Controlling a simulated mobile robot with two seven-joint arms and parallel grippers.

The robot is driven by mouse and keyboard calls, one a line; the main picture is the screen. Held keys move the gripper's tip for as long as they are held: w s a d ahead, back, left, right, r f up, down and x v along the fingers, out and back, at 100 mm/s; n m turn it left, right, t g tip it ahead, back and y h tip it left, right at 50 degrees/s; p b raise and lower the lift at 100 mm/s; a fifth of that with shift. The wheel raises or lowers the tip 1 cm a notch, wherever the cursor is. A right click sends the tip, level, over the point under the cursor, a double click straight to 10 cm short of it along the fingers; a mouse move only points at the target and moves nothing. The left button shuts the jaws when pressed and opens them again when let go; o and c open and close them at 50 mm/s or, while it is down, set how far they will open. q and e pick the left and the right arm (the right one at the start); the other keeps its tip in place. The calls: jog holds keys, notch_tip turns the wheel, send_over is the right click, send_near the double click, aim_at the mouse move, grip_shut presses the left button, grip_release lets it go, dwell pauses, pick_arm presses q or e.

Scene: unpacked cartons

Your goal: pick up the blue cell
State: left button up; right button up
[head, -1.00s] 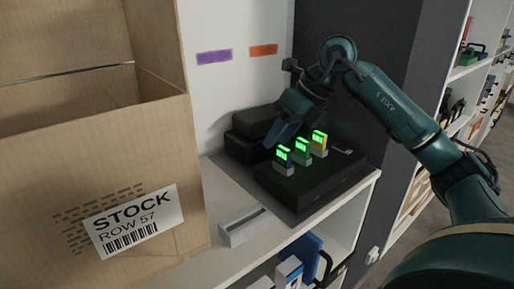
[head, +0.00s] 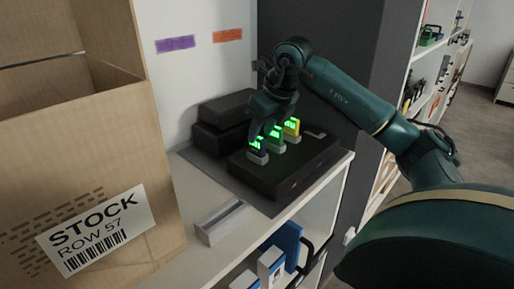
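The blue cell (head: 258,153) stands at the left end of a row on the black charging dock (head: 305,173), its lit green display facing me. A green cell (head: 277,141) and a yellow cell (head: 292,130) stand behind it to the right. My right gripper (head: 260,130) points down just above and behind the blue cell, close to its top. The fingertips are dark and partly hidden, so I cannot tell whether they touch it or how far apart they are. My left gripper is not in view.
A large open carton (head: 85,165) fills the left side. A pale slotted holder (head: 223,222) lies on the white shelf (head: 190,178) in front of the dock. Black boxes (head: 222,120) are stacked behind the dock. Blue and white items (head: 280,250) stand on the shelf below.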

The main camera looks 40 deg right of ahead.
aim_at(257, 147)
jog(key=x, duration=0.3)
jog(key=shift+w+a+f, duration=0.15)
jog(key=shift+f, duration=0.2)
jog(key=shift+c, duration=0.3)
grip_shut()
